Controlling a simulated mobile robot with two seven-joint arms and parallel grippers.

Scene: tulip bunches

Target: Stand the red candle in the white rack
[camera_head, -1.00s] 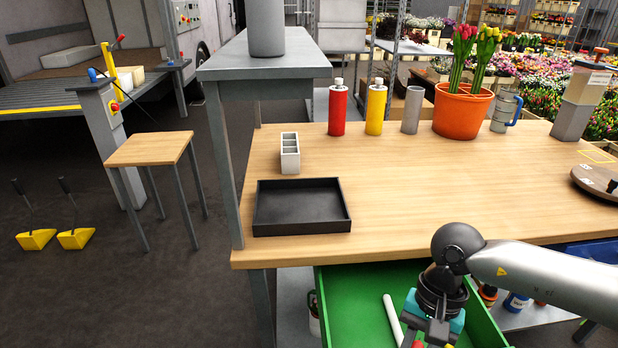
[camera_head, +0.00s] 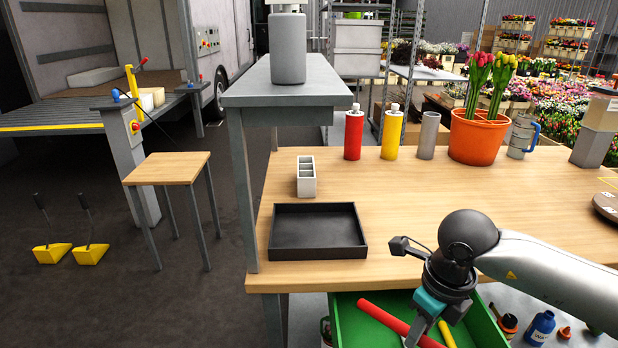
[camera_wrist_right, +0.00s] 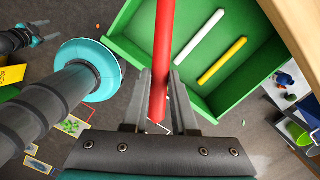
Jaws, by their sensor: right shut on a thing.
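The red candle (camera_head: 385,318) is long and smooth, and it slants above the open green drawer. My right gripper (camera_wrist_right: 162,95) is shut on it near one end; the candle also shows in the right wrist view (camera_wrist_right: 163,50). In the head view the fingertips are partly cut off by the bottom edge. The white rack (camera_head: 306,180), a small upright block with open compartments, stands on the wooden table behind the black tray. My left gripper (camera_wrist_right: 42,32) shows small at the upper left of the wrist view, fingers apart and empty.
The green drawer (camera_wrist_right: 132,45) holds a white candle (camera_wrist_right: 198,38) and a yellow candle (camera_wrist_right: 222,62). A black tray (camera_head: 318,254) lies in front of the rack. Red (camera_head: 354,135) and yellow (camera_head: 391,135) bottles stand behind. The table middle is clear.

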